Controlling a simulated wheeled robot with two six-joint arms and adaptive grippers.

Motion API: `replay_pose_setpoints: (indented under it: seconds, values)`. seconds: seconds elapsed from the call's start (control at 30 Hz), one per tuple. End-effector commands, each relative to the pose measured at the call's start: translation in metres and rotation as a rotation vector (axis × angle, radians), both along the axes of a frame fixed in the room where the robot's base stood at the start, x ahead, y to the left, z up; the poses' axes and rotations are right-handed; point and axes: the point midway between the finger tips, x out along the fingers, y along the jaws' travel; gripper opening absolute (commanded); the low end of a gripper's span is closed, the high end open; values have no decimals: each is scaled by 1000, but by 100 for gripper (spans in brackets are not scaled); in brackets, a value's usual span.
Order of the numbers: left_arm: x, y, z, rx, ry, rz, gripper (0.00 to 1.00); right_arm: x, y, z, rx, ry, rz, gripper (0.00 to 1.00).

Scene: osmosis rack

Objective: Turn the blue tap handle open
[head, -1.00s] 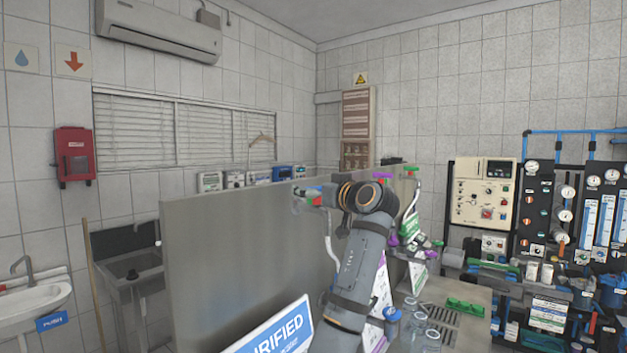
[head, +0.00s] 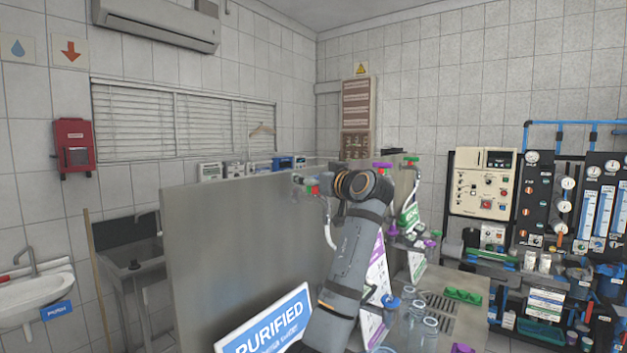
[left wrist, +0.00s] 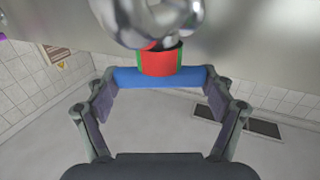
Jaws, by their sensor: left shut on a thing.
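The blue tap handle (left wrist: 160,77) is a straight bar across the left wrist view. It sits below a red and green collar (left wrist: 158,60) on a shiny metal tap (left wrist: 150,20). My left gripper (left wrist: 160,88) is shut on the bar, with a finger at each end. In the head view the tap, with its red collar (head: 313,189), stands at the top edge of the steel panel. My left wrist hides the handle and fingers there. My right gripper is not in view.
The tall steel panel (head: 235,255) stands left of my arm, with a PURIFIED sign (head: 270,325) in front. Taps with a purple handle (head: 382,166) and a green handle (head: 411,160) are farther right. Clear bottles (head: 425,335) stand on the counter.

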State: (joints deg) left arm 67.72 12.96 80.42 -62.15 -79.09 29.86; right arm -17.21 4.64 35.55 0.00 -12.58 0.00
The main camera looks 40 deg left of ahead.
Motion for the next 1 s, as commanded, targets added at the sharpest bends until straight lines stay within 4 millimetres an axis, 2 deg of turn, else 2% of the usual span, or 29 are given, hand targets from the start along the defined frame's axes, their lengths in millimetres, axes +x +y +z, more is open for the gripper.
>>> replay_pose_setpoints:
  seconds: [0.27, 0.6, 0.8, 1.0]
  values:
    - [-2, 1, -7, 1, -6, -153, 51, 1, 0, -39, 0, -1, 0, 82]
    - [-2, 2, -6, 5, -5, -466, 51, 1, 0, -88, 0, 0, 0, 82]
    - [-2, 3, -5, 5, -3, -654, 51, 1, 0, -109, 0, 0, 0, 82]
    - [-2, 2, -2, 4, -1, -834, 51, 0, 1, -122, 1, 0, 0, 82]
